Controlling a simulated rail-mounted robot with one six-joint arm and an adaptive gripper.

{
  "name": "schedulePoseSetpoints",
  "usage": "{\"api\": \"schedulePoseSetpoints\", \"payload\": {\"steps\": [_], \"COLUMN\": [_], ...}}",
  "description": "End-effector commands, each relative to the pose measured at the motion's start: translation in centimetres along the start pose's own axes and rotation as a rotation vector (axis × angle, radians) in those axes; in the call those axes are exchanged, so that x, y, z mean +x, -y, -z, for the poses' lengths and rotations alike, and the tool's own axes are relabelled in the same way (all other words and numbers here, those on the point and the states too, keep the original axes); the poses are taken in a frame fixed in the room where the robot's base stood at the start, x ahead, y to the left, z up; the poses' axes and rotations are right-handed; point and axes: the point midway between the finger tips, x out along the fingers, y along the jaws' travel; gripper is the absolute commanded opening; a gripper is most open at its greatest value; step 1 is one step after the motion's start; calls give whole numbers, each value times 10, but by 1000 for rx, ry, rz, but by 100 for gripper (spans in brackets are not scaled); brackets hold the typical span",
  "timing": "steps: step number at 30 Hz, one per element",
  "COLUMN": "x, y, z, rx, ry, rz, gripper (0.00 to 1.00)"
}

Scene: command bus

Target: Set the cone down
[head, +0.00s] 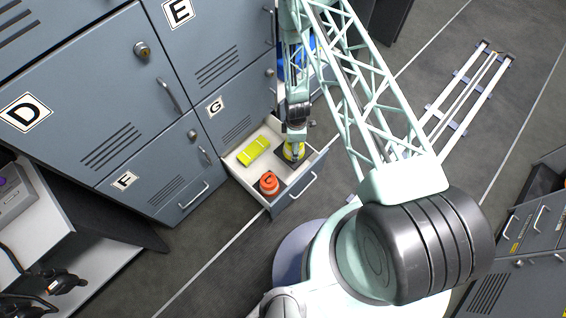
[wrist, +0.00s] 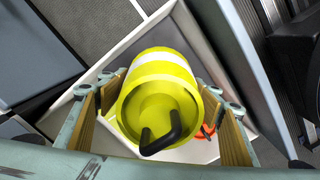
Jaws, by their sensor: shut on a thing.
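The cone (wrist: 160,100) is yellow with a white band and a black looped handle, and it fills the middle of the wrist view. My gripper (wrist: 165,108) has its fingers on either side of the cone and is shut on it. In the head view my gripper (head: 296,128) points down over the right part of the open drawer (head: 298,200). The cone (head: 294,153) shows below it, inside the drawer's outline and partly covered by the gripper. I cannot tell whether its base touches the drawer floor.
In the same drawer a yellow-green block (head: 253,150) lies at the back left. An orange-red round object (head: 268,184) stands at the front left. Grey lockers (head: 150,90) rise behind the drawer. A ladder-like frame (head: 465,90) lies on the floor at right.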

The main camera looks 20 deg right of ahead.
Motion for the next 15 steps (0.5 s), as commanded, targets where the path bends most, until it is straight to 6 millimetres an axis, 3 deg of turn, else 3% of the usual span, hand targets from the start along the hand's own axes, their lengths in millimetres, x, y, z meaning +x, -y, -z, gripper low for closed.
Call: {"api": "schedulePoseSetpoints", "payload": {"steps": [15], "x": [60], "y": [1], "z": [0], "rx": [0], "ry": [0], "rz": [1], "gripper": [37]}}
